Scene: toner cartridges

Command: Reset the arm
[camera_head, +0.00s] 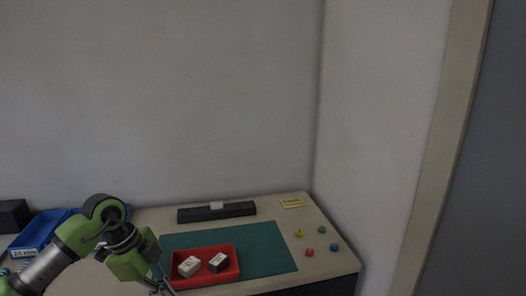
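My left arm, green and grey, comes in from the lower left. My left gripper (160,286) hangs down at the bottom edge of the view, beside the left end of a red tray (205,250). Its fingers are small and partly cut off by the frame, so I cannot tell if they are open or shut. No held object shows at it. The red tray holds a whitish labelled block (189,267) and a dark block with a white label (218,263). My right gripper is not in view.
The tray sits on a green mat (270,248) on a table (317,265). A long black bar (240,210) lies behind it. Several small coloured pieces (321,230) and a yellow label (292,202) are at the right. Blue bins (42,229) and a black box (12,215) stand left.

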